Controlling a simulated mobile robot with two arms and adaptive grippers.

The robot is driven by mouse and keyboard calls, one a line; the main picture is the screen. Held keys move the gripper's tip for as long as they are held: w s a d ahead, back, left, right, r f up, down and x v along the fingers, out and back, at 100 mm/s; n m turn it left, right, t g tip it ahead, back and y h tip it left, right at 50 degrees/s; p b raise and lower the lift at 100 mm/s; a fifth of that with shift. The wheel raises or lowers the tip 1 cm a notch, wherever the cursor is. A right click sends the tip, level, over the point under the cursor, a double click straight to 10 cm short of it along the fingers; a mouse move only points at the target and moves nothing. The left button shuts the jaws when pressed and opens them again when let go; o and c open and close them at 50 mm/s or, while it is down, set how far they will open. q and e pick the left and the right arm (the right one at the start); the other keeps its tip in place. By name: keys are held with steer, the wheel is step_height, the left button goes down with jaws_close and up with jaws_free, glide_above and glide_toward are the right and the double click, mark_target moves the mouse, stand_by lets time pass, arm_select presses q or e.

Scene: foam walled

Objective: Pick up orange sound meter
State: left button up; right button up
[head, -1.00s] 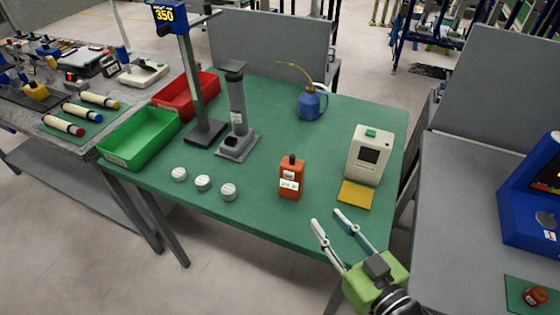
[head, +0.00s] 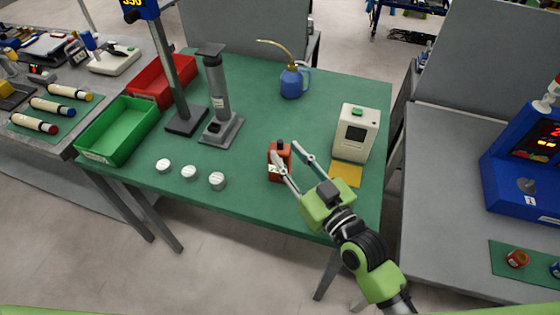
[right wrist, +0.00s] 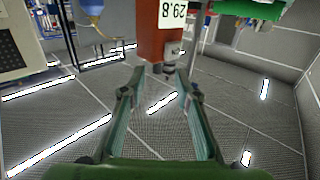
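The orange sound meter (head: 274,172) stands upright on the green table top near its front edge, with a dark tip and a white display label. My right gripper (head: 285,154) is open, its two fingers reaching toward the meter and partly covering it in the head view. In the right wrist view the orange meter (right wrist: 158,32) appears just beyond the fingertips, in line with the gap between the open fingers (right wrist: 158,72). I cannot tell whether either finger touches it. My left gripper is not in view.
A cream instrument (head: 355,133) and yellow pad (head: 346,173) lie close right of the meter. Several white discs (head: 189,172) are to its left. A grey press stand (head: 218,100), blue oil can (head: 292,82), green bin (head: 119,130) and red bin (head: 160,82) stand farther away.

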mark_target(282, 145)
steer(key=p+x, duration=0.1)
steer(key=x, duration=0.3)
steer(key=shift+w+d+f, duration=0.1)
steer(key=shift+w, duration=0.4)
jaws_close()
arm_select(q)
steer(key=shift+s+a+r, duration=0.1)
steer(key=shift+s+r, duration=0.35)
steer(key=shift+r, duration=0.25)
